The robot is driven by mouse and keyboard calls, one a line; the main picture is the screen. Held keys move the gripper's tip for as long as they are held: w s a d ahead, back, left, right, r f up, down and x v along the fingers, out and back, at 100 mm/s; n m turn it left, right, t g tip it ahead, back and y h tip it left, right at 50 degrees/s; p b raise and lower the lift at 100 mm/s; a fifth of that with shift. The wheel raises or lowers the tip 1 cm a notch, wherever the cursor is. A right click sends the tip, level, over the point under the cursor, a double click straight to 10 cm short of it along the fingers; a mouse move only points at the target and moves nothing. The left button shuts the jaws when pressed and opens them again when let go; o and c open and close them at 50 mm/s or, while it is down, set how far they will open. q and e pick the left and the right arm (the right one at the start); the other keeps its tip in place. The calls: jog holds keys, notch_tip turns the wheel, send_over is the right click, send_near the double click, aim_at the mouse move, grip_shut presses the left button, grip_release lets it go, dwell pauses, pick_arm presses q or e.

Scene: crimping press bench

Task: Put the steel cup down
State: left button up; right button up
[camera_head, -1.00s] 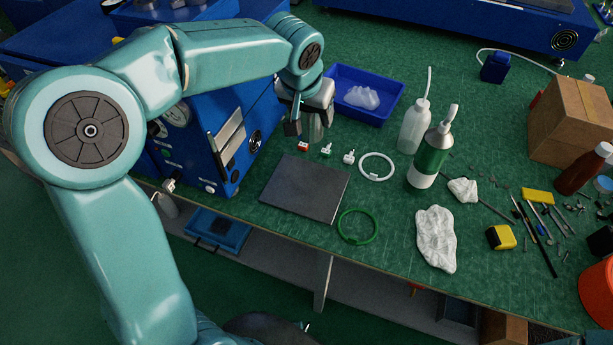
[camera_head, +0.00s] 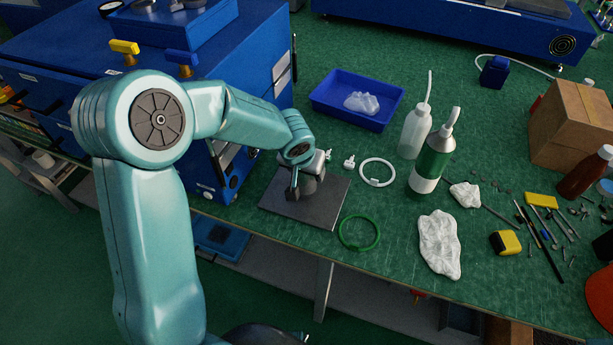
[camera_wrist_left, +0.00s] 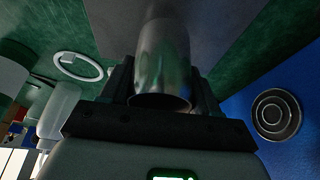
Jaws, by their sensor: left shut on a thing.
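The steel cup (camera_wrist_left: 163,62) is shiny and shows in the left wrist view between the two fingers of my left gripper (camera_wrist_left: 165,85). The gripper is shut on it. In the head view my left gripper (camera_head: 297,190) is over the dark grey square plate (camera_head: 315,203), and the wrist and fingers mostly hide the cup. The plate also shows in the left wrist view (camera_wrist_left: 215,25), behind the cup. I cannot tell whether the cup touches the plate. My right gripper is not in view.
A white ring (camera_head: 378,172) and a green ring (camera_head: 358,233) lie right of the plate. A blue tray (camera_head: 330,108) is behind. A white bottle (camera_head: 414,132) and a green-labelled bottle (camera_head: 432,160) stand further right. The blue press (camera_head: 262,75) stands left.

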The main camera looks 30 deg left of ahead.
pick_arm(q)
notch_tip(320, 180, down, 2)
jog(key=shift+w+f, duration=0.1)
jog(key=shift+f+b, duration=0.1)
jog(key=shift+b, duration=0.2)
jog(key=o, duration=1.1)
